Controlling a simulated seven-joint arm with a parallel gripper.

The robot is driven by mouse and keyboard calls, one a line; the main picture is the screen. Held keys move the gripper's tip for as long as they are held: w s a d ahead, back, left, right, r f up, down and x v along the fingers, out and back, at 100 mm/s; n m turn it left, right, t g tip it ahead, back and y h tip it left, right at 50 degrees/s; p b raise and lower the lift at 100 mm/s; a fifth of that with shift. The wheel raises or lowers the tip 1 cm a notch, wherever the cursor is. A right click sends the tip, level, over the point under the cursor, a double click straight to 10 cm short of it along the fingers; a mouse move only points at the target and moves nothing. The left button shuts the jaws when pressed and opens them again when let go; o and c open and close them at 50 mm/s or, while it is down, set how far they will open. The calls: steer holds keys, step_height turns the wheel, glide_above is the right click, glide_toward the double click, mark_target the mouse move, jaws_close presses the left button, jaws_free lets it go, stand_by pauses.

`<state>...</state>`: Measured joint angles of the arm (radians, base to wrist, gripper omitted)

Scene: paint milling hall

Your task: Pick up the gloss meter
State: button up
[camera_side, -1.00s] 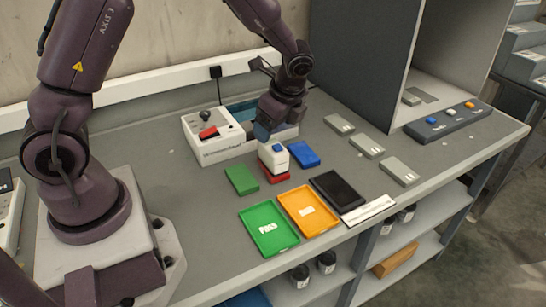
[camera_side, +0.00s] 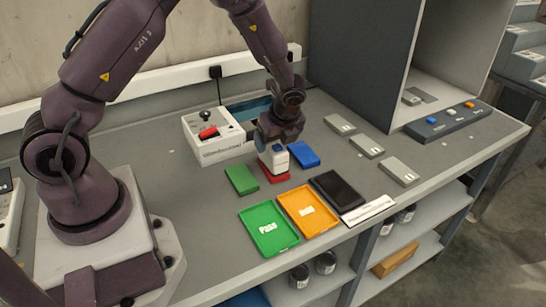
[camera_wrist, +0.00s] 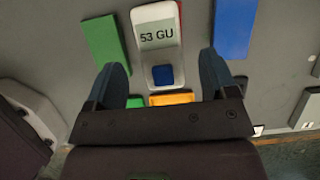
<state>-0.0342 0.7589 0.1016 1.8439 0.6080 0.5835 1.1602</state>
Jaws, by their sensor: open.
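The gloss meter is a small white block with a blue button on a red panel (camera_side: 277,178) on the bench. In the side view my gripper is directly above the gloss meter (camera_side: 276,162) and hides part of its top. In the wrist view the gloss meter (camera_wrist: 157,45) shows its display reading "53 GU" and its blue button. My gripper (camera_wrist: 165,75) is open and empty, with one dark finger on each side of the meter's button end. I cannot tell how far the fingertips are above it.
A green panel (camera_side: 241,180) lies left of the meter and a blue panel (camera_side: 304,154) right of it. A white machine (camera_side: 205,150) stands behind left. Grey panels (camera_side: 366,146) lie right.

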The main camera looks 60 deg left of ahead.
steer(key=x, duration=0.4)
steer(key=shift+w, duration=0.1)
steer(key=c, duration=1.4)
